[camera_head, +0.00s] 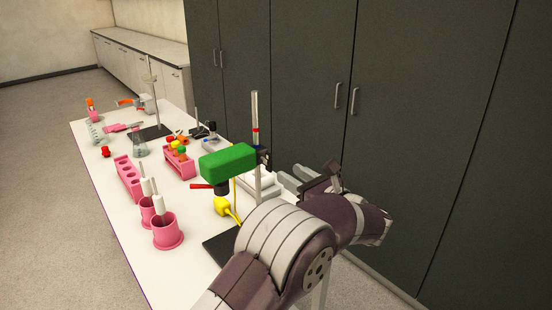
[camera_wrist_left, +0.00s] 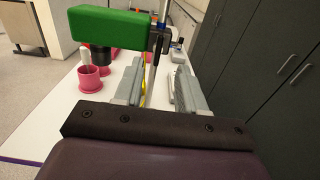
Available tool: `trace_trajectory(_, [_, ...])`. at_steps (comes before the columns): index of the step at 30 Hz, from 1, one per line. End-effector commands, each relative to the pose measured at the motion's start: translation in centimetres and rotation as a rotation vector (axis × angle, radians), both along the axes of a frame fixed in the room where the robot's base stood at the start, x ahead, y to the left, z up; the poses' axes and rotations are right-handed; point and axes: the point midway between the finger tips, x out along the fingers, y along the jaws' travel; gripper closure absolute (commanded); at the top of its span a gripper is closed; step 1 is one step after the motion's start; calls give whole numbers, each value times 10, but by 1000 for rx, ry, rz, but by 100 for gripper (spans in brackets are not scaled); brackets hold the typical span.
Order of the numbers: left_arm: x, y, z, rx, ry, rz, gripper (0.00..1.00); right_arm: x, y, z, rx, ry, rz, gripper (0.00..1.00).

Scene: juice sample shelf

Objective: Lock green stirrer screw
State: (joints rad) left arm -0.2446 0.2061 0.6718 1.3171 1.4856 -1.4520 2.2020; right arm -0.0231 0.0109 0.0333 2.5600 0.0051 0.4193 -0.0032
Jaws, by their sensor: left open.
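The green stirrer (camera_head: 228,163) is a green block with a dark underside, mounted on a metal rod (camera_head: 255,108) above the bench. It also shows at the upper left of the left wrist view (camera_wrist_left: 108,28). A dark clamp with the screw (camera_wrist_left: 160,36) joins the stirrer to the rod; in the head view this clamp (camera_head: 264,158) is small and its detail is unclear. My left gripper (camera_head: 285,176) is open and empty, to the right of the rod. In the left wrist view its two fingers (camera_wrist_left: 158,78) point towards the clamp, apart from it.
The dark stand base (camera_head: 220,247) lies under the stirrer. Pink beakers (camera_head: 167,232) and a pink rack (camera_head: 128,179) stand on the white bench (camera_head: 120,222) to the left. Grey cabinets (camera_head: 420,120) stand behind.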

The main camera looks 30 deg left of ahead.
Motion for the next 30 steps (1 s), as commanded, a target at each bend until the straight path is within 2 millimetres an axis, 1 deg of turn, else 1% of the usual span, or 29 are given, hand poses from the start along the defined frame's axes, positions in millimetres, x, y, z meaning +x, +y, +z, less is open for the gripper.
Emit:
trace_trajectory(1, [5,13,6,1,1,5,60,0,0,10,0,0,0,57])
trace_trajectory(3, [11,30,5,2,1,4,60,0,0,16,0,0,0,57])
trace_trajectory(6, [19,48,4,1,2,1,60,0,0,22,0,0,0,57])
trace_trajectory(9, [25,60,3,2,2,0,60,0,0,26,0,0,0,57])
trace_trajectory(12, [27,66,2,2,1,-1,60,0,0,27,0,0,0,57])
trace_trajectory(19, [28,68,0,2,1,-2,60,0,0,26,0,0,0,57])
trace_trajectory(20, [28,68,0,2,1,-2,63,0,0,26,0,0,0,57])
trace_trajectory(21, [28,68,0,2,1,-2,76,0,0,26,0,0,0,57])
trace_trajectory(23, [28,67,0,2,1,-2,96,0,0,26,0,0,0,57])
trace_trajectory(24, [28,67,1,2,1,-2,100,0,0,26,0,0,0,57])
trace_trajectory(30, [28,67,0,3,5,-2,100,0,0,25,0,0,0,57])
